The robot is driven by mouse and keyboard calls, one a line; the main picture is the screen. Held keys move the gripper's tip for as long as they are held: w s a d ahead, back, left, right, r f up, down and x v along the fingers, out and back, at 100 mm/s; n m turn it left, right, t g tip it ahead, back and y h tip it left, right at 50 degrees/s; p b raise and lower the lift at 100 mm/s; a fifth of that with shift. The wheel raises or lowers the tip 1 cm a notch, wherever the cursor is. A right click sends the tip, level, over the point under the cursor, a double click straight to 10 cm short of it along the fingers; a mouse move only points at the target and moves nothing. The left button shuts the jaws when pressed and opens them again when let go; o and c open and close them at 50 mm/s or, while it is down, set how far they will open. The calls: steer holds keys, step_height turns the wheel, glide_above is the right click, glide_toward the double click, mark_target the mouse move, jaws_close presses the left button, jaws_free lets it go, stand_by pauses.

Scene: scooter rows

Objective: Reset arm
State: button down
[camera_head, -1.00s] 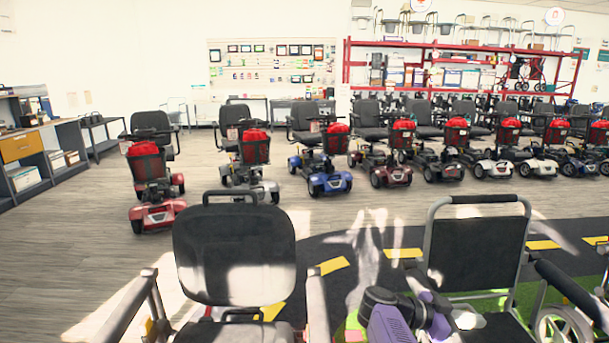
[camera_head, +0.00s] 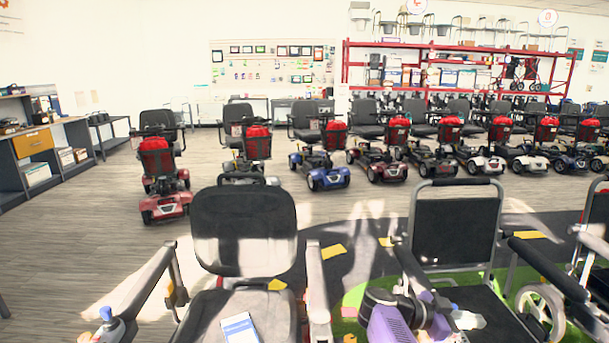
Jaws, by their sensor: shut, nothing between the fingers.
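A purple and black part of my arm (camera_head: 398,318) shows at the bottom, right of centre, low in the head view. It lies in front of the right-hand wheelchair. My gripper cannot be made out. Its fingers are hidden or out of the picture.
Open floor (camera_head: 70,240) lies at the left.

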steer(key=w+d+r+m+t+h+b, duration=0.2)
steer(key=w+d+r+t+h, duration=0.15)
steer(key=w+r+t, duration=0.35)
steer(key=s+a+f+n+t+y+b, duration=0.45)
steer(key=s+f, duration=0.25)
steer(key=s, duration=0.2)
steer(key=s+a+f+n+t+y+b, duration=0.45)
steer(key=s+f+n+b, duration=0.2)
steer(key=s, duration=0.25)
steer(key=s+a+f+n+t+y+b, duration=0.45)
steer(key=s+f+y, duration=0.2)
steer(key=s, duration=0.25)
steer(key=s+a+f+n+g+y+b, duration=0.1)
steer(key=s+a+f+g+b, duration=0.15)
steer(key=s+f+b, duration=0.55)
steer(key=s+a+f+n+g+y+b, duration=0.15)
steer(key=s+a+f, duration=0.25)
steer(key=s, duration=0.8)
steer(key=s+a+f+n+g+y+b, duration=0.1)
steer(key=s+a+f+n+g+b, duration=0.15)
steer(key=s+f+b, duration=0.55)
step_height(320, 180, up, 41)
steer(key=s+p, duration=0.1)
steer(key=p, duration=3.9)
steer(key=shift+s+m, duration=0.35)
steer(key=shift+s, duration=0.05)
